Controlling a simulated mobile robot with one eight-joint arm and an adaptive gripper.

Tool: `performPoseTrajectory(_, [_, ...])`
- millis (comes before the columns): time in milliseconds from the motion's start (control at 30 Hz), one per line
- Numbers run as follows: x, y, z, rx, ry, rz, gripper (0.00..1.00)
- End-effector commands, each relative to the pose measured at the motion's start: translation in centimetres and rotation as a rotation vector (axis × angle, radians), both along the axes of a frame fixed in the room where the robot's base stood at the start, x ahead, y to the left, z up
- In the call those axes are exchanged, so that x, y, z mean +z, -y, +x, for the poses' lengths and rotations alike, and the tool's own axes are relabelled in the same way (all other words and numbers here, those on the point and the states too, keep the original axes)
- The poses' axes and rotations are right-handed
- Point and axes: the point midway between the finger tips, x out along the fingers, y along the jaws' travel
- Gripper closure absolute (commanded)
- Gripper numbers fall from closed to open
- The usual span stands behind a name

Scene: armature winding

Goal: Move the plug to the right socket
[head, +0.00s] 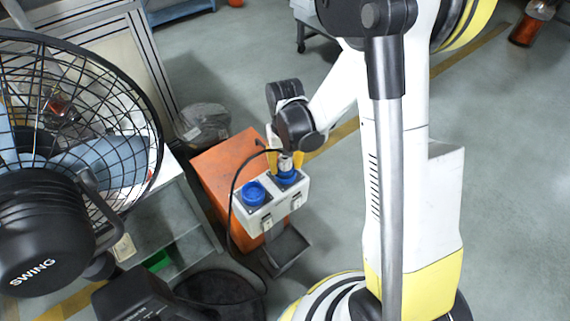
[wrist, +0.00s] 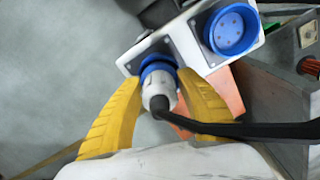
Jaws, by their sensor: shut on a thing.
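The white plug (head: 285,163) with a black cable is between the yellow fingers of my gripper (head: 285,160), which is shut on it. The plug stands upright at the blue right socket (head: 288,179) of the socket box (head: 268,213). In the wrist view the plug (wrist: 159,88) meets a blue ring (wrist: 156,64) on the box, with the fingers of my gripper (wrist: 158,98) on either side. I cannot tell how deep it sits. The left socket (head: 254,193) is blue and empty; its pin holes show in the wrist view (wrist: 231,29).
The black cable (head: 232,195) loops left of the box and down towards the floor. An orange cabinet (head: 225,165) stands behind the box. A large black fan (head: 75,150) fills the left side. Open grey floor (head: 510,150) lies to the right.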

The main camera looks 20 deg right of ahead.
Motion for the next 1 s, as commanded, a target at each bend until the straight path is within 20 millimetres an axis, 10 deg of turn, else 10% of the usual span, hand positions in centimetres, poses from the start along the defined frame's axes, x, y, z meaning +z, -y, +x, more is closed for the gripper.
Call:
performPoseTrajectory(100, [-0.3, 0.0, 0.0, 0.0, 0.0, 0.0, 0.88])
performPoseTrajectory(133, [-0.2, 0.0, 0.0, 0.0, 0.0, 0.0, 0.48])
performPoseTrajectory(1000, [4.3, 0.0, 0.0, 0.0, 0.0, 0.0, 0.48])
